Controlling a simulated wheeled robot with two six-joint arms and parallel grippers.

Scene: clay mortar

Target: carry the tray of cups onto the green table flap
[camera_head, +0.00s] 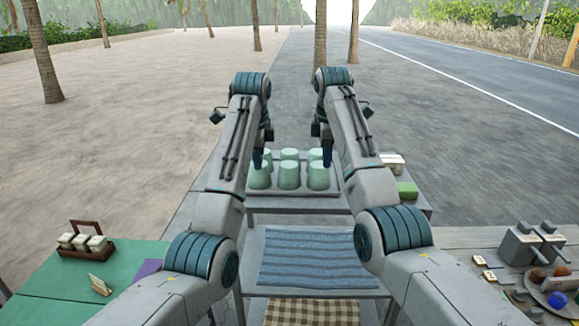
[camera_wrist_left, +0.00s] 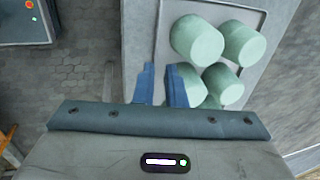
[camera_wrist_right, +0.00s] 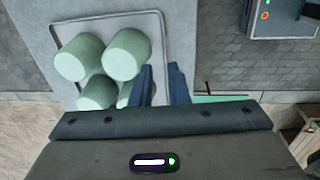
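The tray (camera_head: 290,193) of upturned-looking pale green cups (camera_head: 289,175) rests on a grey stand straight ahead. Its rim also shows in the left wrist view (camera_wrist_left: 240,6) and the right wrist view (camera_wrist_right: 105,14). My left gripper (camera_head: 262,160) is at the tray's left side, its blue fingers apart around the line of the rim in the left wrist view (camera_wrist_left: 162,85). My right gripper (camera_head: 327,158) is at the right side, fingers likewise apart in the right wrist view (camera_wrist_right: 162,85). I cannot tell whether either touches the rim. The green table surface (camera_head: 50,265) is at lower left.
A wooden caddy (camera_head: 85,248), a small card stand (camera_head: 100,285) and a purple cloth (camera_head: 148,268) are on the green surface. A blue striped cloth (camera_head: 310,258) lies below the tray.

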